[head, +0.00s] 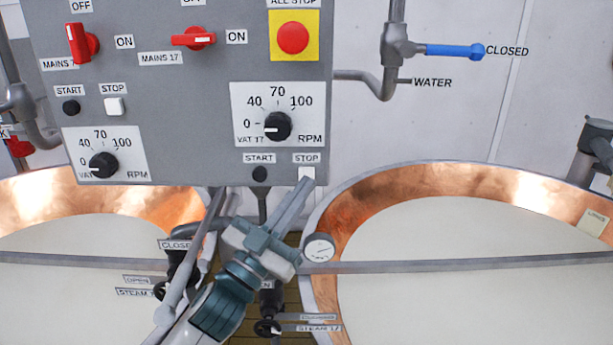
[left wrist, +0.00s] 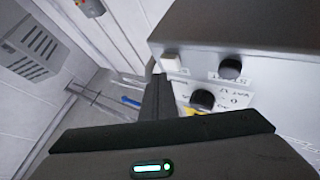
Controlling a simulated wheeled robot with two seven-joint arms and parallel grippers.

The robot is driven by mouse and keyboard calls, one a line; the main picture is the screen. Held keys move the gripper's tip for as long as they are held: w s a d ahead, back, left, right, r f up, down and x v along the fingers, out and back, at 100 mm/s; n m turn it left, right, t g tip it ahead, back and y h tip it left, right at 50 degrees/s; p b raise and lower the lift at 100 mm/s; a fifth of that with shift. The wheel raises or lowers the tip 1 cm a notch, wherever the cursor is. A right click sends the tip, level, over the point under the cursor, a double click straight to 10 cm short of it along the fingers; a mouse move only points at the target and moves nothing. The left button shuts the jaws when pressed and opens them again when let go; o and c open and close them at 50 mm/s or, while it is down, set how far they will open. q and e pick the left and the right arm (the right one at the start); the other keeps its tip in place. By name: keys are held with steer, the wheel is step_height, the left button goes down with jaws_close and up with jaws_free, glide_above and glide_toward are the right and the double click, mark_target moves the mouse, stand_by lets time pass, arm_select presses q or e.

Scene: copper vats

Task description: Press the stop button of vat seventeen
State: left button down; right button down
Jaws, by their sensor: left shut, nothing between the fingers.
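The white stop button of vat seventeen (head: 307,173) is at the lower right of the grey control panel, under a STOP label. It also shows in the left wrist view (left wrist: 171,63). My left gripper (head: 306,184) reaches up from below. It is shut and empty, and its tips are at the lower edge of the button in the head view. In the left wrist view the tips end close beside the button; I cannot tell whether they touch it. The black start button (head: 260,174) is to the left. My right gripper is not in view.
Above are the VAT 17 speed dial (head: 277,126), pointing near 0, and a red all-stop button (head: 293,38). Another white stop button (head: 114,106) is on the panel's left. Copper vats (head: 382,203) stand on both sides.

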arm_select(q)
steer(key=shift+w, duration=0.2)
stand_by(0.7)
steer(key=shift+w, duration=0.25)
steer(key=shift+w, duration=0.45)
stand_by(1.2)
steer(key=shift+s+p, duration=0.45)
steer(key=shift+s, duration=0.45)
steer(key=shift+s+p, duration=0.75)
steer(key=shift+s, duration=1.8)
steer(key=shift+w+f, duration=0.1)
steer(key=shift+f, duration=0.05)
